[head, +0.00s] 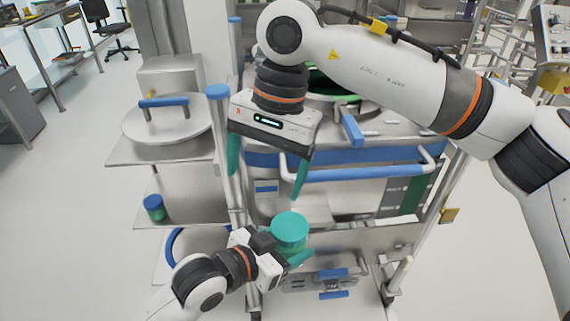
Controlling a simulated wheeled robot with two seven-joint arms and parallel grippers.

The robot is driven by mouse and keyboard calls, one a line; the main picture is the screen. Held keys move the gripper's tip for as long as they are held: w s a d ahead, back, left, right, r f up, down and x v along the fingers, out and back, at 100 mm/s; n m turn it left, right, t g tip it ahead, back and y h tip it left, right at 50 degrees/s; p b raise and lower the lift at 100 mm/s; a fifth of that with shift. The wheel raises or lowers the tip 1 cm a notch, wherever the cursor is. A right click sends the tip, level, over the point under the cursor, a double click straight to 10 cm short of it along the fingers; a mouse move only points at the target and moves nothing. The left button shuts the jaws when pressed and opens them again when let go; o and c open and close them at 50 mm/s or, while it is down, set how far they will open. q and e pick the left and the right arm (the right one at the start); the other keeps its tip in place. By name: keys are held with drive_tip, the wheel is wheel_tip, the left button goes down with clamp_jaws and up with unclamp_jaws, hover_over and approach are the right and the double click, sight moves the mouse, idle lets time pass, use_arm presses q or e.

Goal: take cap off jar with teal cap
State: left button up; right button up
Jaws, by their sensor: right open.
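The jar's round teal cap (290,228) faces up at the lower middle of the head view. The jar's body is mostly hidden below it. My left gripper (290,252) comes in from the lower left and is shut on the jar, with one teal finger showing at its near side. My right gripper (267,176) is above and a little left of the cap. Its two teal fingers point down, spread wide, with nothing between them. It is apart from the cap.
A small jar with a blue cap (154,206) stands on the lower left shelf (190,212). A round metal lid with a blue handle (164,104) lies on the upper left shelf. A metal machine with a blue handrail (352,173) stands behind the grippers.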

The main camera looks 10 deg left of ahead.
sight(285, 223)
drive_tip(key=d+f, duration=0.1)
drive_tip(key=f, duration=0.3)
drive_tip(key=w+f+t+h, duration=0.1)
drive_tip(key=f, duration=0.3)
drive_tip(key=d+f+h, duration=0.1)
drive_tip(key=f, duration=0.3)
drive_tip(key=shift+w+d+f, duration=0.3)
drive_tip(key=shift+w+d, duration=0.05)
drive_tip(key=shift+w, duration=0.05)
drive_tip(key=shift+a+n, duration=0.15)
drive_tip(key=shift+n, duration=0.15)
drive_tip(key=c, duration=1.2)
drive_tip(key=shift+s, duration=0.1)
drive_tip(key=shift+r, duration=0.1)
